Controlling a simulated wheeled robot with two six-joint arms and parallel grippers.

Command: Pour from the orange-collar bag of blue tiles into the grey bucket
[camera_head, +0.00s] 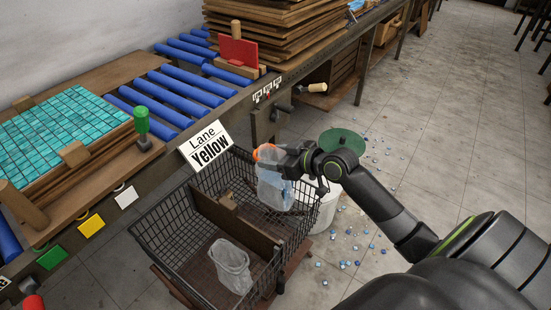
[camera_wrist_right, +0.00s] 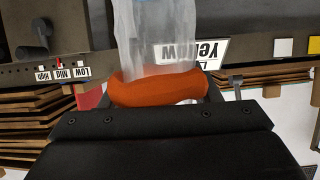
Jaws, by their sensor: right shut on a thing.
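My right gripper (camera_head: 281,159) is shut on the orange collar (camera_head: 264,152) of a clear bag (camera_head: 271,190). The bag hangs upright below the gripper, over or in front of the basket's far right corner. A bluish tint shows at its right side; I cannot tell how many tiles it holds. In the right wrist view the orange collar (camera_wrist_right: 158,90) sits at the jaws and the translucent bag (camera_wrist_right: 155,40) extends away from it. A pale bucket (camera_head: 327,211) stands on the floor just right of the bag, partly hidden by the basket, gripper and arm. My left gripper is out of view.
A wire basket (camera_head: 155,232) with a wooden divider holds another clear bag (camera_head: 231,262). A green disc (camera_head: 342,141) is behind my right wrist. Loose blue tiles (camera_head: 345,263) litter the floor. The bench with blue rollers (camera_head: 184,91) runs along the left.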

